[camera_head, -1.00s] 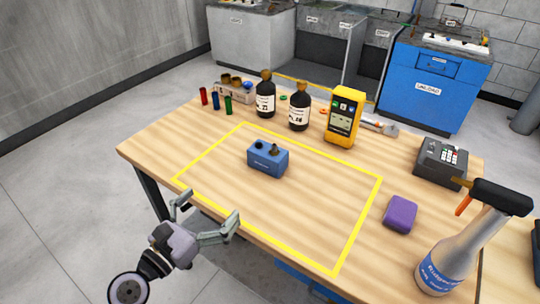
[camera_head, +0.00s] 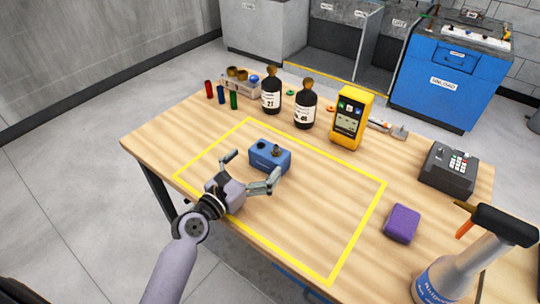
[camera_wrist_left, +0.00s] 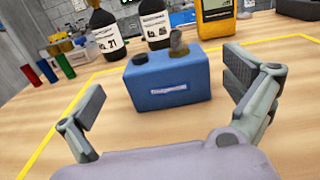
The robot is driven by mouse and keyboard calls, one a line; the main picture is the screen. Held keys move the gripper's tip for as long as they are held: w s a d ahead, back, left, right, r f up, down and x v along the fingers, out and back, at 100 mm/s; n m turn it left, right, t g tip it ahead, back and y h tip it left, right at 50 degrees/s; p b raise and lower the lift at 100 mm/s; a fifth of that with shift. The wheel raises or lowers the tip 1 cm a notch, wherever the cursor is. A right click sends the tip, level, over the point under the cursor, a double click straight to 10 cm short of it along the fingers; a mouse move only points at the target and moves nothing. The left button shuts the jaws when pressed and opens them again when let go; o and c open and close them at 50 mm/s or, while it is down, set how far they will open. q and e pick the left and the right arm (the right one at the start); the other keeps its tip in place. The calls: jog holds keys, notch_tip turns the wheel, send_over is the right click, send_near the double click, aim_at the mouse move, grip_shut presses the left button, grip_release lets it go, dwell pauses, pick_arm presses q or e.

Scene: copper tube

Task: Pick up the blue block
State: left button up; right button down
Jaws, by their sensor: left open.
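The blue block (camera_head: 269,157) stands upright on the wooden table inside the yellow outline, with a dark knob and a brownish knob on top. My left gripper (camera_head: 252,172) is open just in front of it, its fingers spread and pointing at the block. In the left wrist view the blue block (camera_wrist_left: 168,82) sits ahead, between and a little beyond the open fingertips of the left gripper (camera_wrist_left: 166,92). The fingers do not appear to touch it. My right gripper is not in view.
Two dark bottles (camera_head: 305,106), a yellow meter (camera_head: 349,118) and small coloured tubes (camera_head: 221,95) stand behind the block. A purple sponge-like item (camera_head: 402,223), a grey keypad box (camera_head: 447,169) and a spray bottle (camera_head: 450,270) are to the right. The outlined area around the block is clear.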

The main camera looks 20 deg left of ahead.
aim_at(263, 159)
pick_arm(q)
jog(key=shift+d+f+x, duration=0.1)
jog(key=shift+f+x, duration=0.05)
jog(key=shift+x, duration=1.3)
jog(key=shift+d+f+x, duration=0.1)
jog(key=shift+f+x, duration=0.05)
jog(key=shift+x, duration=1.3)
jog(key=shift+c, duration=0.4)
